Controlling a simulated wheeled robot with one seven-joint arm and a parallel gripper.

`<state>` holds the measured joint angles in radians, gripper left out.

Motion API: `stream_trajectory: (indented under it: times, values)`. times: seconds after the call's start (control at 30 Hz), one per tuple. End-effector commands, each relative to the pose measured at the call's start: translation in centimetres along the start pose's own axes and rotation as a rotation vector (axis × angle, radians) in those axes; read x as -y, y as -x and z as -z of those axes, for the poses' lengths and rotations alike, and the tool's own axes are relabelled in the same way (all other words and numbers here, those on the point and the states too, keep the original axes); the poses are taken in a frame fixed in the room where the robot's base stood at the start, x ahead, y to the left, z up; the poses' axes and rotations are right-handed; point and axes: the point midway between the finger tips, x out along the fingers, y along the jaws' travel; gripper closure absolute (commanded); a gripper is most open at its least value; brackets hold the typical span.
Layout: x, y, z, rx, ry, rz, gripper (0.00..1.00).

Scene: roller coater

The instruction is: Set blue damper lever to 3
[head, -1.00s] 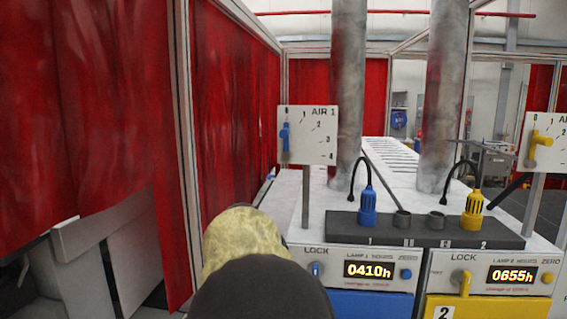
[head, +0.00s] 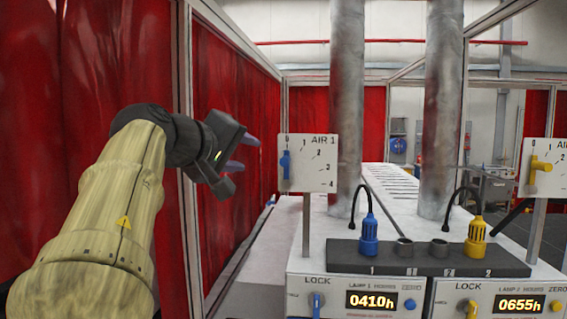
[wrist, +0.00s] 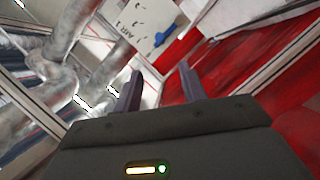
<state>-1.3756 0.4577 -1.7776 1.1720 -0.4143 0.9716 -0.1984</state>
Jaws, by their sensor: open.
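The blue damper lever (head: 285,164) is on the left edge of the white AIR 1 plate (head: 313,164). It stands upright, pointing up at the 0 mark. The plate's scale runs from 0 at the top left to 4 at the lower right. My gripper (head: 243,153) is to the left of the plate, open and empty, with its fingers pointing towards the lever and apart from it. In the wrist view, the blue lever (wrist: 165,36) and the plate (wrist: 138,18) show beyond my spread fingers (wrist: 160,70).
A second plate with a yellow lever (head: 540,163) stands at the right. Below are a dark socket bar (head: 340,252) with blue and yellow plugs, and lock switches. Metal ducts (head: 346,100) rise behind the AIR 1 plate. Red curtains (head: 235,140) hang behind and left of my arm.

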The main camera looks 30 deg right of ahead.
Motion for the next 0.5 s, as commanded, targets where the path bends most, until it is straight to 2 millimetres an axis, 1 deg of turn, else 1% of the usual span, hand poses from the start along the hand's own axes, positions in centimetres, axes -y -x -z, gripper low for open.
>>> stream_trajectory:
  times: [0.17, 0.27, 0.5]
  values:
    - [-0.1, -0.8, 0.0, 0.003, 0.0, 0.002, 0.59]
    - [-0.2, -2.0, 0.0, 0.005, 0.0, 0.001, 0.59]
    - [-0.2, -5.8, 0.0, 0.005, 0.0, 0.001, 0.59]
